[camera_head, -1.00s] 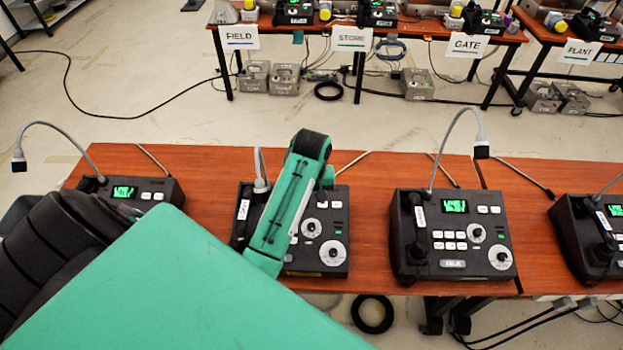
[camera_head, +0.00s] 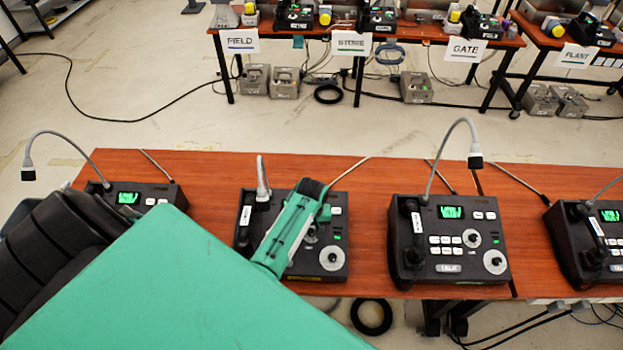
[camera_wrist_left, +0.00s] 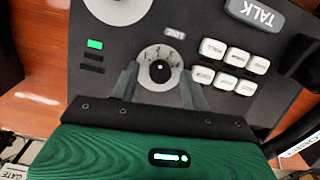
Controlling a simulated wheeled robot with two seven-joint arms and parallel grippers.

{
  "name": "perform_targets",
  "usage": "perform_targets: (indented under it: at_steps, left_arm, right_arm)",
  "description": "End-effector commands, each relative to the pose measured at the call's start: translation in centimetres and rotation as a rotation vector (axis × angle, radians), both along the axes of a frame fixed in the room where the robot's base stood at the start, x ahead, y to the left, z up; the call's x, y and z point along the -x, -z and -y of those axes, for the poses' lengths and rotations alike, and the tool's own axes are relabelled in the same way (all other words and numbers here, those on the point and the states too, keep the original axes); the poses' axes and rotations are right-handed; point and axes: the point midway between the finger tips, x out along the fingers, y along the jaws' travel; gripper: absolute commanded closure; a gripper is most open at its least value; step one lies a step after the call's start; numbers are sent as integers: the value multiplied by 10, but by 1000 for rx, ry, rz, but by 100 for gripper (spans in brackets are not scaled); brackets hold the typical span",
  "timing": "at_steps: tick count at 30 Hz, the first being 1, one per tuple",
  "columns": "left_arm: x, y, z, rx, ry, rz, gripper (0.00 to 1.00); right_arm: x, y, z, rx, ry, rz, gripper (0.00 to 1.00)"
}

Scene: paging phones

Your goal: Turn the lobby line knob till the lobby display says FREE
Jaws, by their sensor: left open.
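My left gripper (camera_wrist_left: 159,72) is open, its two grey fingers on either side of the round LINE knob (camera_wrist_left: 160,70). The knob is black with a white mark and sits on a pale dial ring. I cannot tell whether the fingers touch it. In the head view my green left gripper covers part of the second paging phone (camera_head: 333,266) from the left, whose display is hidden. My right gripper is not in view.
Other paging phones with lit green displays stand on the wooden table: one at the left (camera_head: 150,197), one right of centre (camera_head: 450,268), one at the right edge (camera_head: 590,265). Their display words are too blurred to read.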

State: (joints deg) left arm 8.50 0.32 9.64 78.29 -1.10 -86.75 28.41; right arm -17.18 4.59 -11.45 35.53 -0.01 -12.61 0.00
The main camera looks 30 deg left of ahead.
Motion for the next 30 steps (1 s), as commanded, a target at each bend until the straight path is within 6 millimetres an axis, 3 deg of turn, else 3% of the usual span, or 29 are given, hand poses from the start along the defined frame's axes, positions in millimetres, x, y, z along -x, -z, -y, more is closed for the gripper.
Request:
perform_targets:
  at_steps: [7, 14, 23, 30]
  left_arm:
    - [0, 1, 0, 0, 0, 0, 54]
    - [0, 1, 0, 0, 0, 0, 97]
    - [0, 0, 0, -8, 28, -3, 99]
    - [-1, 0, 0, -37, 154, -20, 99]
  right_arm:
    - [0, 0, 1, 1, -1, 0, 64]
    - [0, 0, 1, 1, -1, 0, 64]
    - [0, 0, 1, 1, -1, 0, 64]
    - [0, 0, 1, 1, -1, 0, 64]
